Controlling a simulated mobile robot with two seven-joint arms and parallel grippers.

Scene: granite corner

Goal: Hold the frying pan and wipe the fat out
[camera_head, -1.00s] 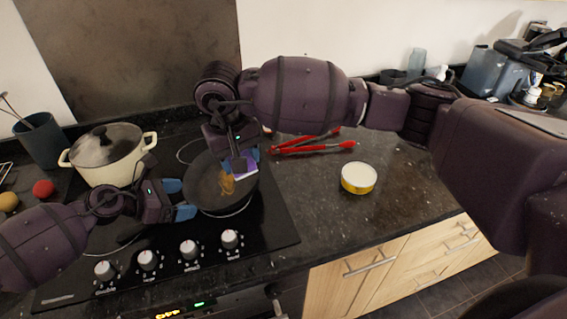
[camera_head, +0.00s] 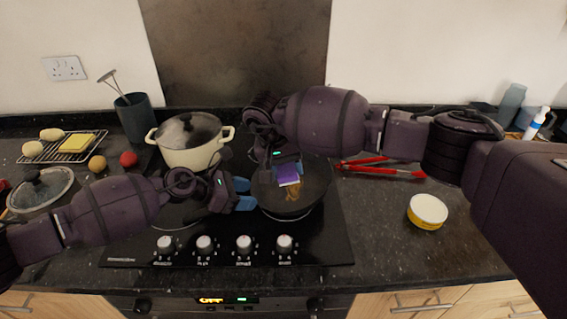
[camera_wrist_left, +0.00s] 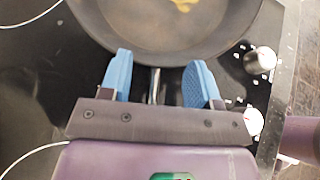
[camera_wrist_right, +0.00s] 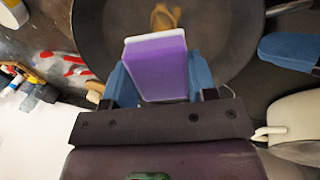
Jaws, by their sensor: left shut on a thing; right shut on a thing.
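The dark frying pan (camera_head: 315,200) sits on the hob. A brownish-yellow patch of fat (camera_head: 292,194) lies on its floor; it also shows in the right wrist view (camera_wrist_right: 163,16). My left gripper (camera_head: 243,194) is at the pan's left side, shut on its handle (camera_wrist_left: 154,86), which shows between the blue fingers in the left wrist view. My right gripper (camera_head: 286,166) is over the pan, shut on a purple sponge with a pale edge (camera_wrist_right: 155,70). The sponge is just behind the fat in the head view. Whether it touches the pan floor I cannot tell.
A cream pot with a lid (camera_head: 190,150) stands behind my left gripper. Red tongs (camera_head: 385,170) and a yellow-sided tub (camera_head: 427,211) lie right of the hob. Control knobs (camera_head: 244,244) line the hob's front. The dark worktop at the right front is clear.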

